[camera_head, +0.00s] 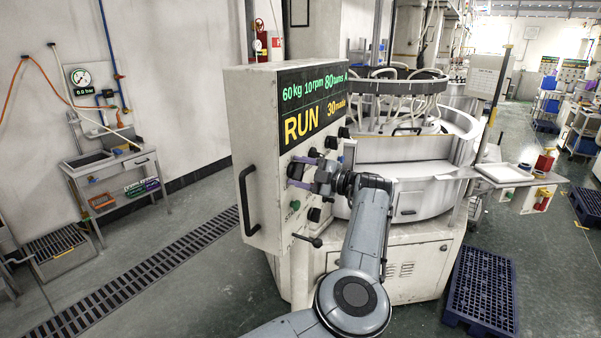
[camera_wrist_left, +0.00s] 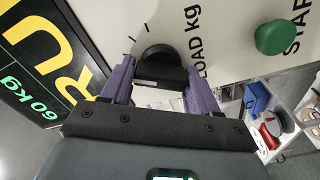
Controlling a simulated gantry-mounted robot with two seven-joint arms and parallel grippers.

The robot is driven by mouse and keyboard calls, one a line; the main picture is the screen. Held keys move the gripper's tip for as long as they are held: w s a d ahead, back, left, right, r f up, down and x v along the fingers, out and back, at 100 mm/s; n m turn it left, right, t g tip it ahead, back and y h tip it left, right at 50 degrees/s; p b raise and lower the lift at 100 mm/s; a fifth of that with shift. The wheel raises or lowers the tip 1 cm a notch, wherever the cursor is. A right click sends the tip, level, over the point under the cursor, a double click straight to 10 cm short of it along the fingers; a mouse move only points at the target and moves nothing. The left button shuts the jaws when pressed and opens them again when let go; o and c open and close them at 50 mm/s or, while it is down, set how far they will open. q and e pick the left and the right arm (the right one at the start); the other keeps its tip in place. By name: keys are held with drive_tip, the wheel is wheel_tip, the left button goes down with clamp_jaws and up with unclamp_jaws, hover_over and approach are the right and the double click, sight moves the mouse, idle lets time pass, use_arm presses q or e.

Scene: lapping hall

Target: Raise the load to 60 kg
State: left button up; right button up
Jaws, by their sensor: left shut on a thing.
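The control box's display (camera_head: 316,106) reads "60 kg", "10 rpm", a value starting with 80, "RUN" in large yellow letters and a 30 value. In the left wrist view the display (camera_wrist_left: 40,60) also shows "60 kg". The black load knob (camera_wrist_left: 158,58) sits on the pale panel beside the printed "LOAD kg". My left gripper (camera_head: 298,171) is at the panel's face below the display. Its two purple fingers (camera_wrist_left: 160,80) are shut on the knob, one on each side. In the head view the gripper hides the knob. My right gripper is not in view.
A green START button (camera_wrist_left: 275,37) is beside the load knob. Other black knobs (camera_head: 314,214) and a lever handle (camera_head: 307,240) stick out of the panel nearby. The lapping machine (camera_head: 405,150) stands behind. A blue pallet (camera_head: 481,290) lies on the floor at right.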

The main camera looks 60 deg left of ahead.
use_arm(q)
drive_tip(key=o, duration=1)
drive_tip(key=shift+c, duration=0.2)
drive_tip(key=shift+w+d, duration=0.35)
drive_tip(key=shift+d, duration=0.15)
drive_tip(key=b+v, duration=0.2)
drive_tip(key=v, duration=0.7)
drive_tip(key=shift+w+d, duration=0.15)
drive_tip(key=shift+d, duration=0.15)
